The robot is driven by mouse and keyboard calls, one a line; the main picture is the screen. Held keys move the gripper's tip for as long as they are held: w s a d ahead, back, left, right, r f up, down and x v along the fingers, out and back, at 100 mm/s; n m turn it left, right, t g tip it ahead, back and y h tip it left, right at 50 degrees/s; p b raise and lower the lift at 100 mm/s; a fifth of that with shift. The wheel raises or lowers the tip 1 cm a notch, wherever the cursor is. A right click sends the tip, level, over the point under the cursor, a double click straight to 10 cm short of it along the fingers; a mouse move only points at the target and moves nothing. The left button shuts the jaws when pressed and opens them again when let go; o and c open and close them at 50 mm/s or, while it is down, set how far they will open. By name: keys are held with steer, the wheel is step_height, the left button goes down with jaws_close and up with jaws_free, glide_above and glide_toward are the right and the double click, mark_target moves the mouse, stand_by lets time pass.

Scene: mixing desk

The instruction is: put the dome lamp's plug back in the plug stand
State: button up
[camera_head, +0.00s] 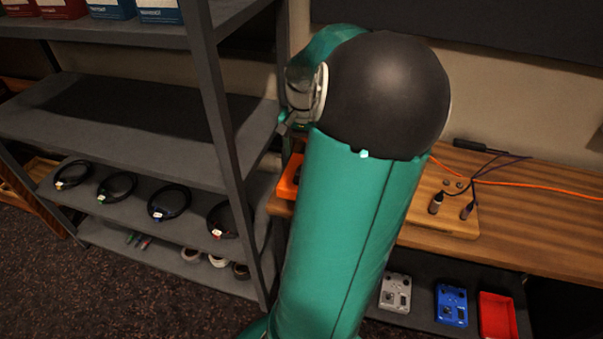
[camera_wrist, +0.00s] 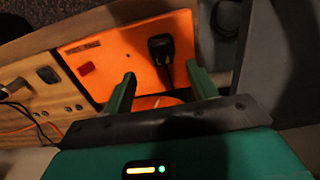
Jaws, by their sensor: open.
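In the wrist view, a black plug (camera_wrist: 161,47) stands on an orange board (camera_wrist: 110,60) with a red switch. Its dark cord runs down toward my gripper (camera_wrist: 160,72). My gripper is open, its two green fingers apart, with the plug just beyond and between the fingertips. I cannot tell whether this plug is the dome lamp's. A pale wooden block with holes (camera_wrist: 50,95), perhaps the plug stand, lies to the left of the board. In the head view, the wooden block (camera_head: 458,228) carries two dark plugs (camera_head: 436,203); the orange board (camera_head: 290,178) is mostly hidden by my arm.
A grey shelf rack (camera_head: 225,110) with coiled cables stands left of the wooden desk (camera_head: 540,235). An orange cable (camera_head: 540,187) and a black stick-like object (camera_head: 465,143) lie at the desk's back. Grey and blue boxes and a red tray (camera_head: 497,315) sit below.

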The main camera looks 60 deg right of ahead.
step_height(320, 180, down, 8)
steer(key=shift+w+r, duration=0.15)
steer(key=shift+r, duration=0.1)
stand_by(1.5)
jaws_close()
steer(key=shift+r, duration=3.05)
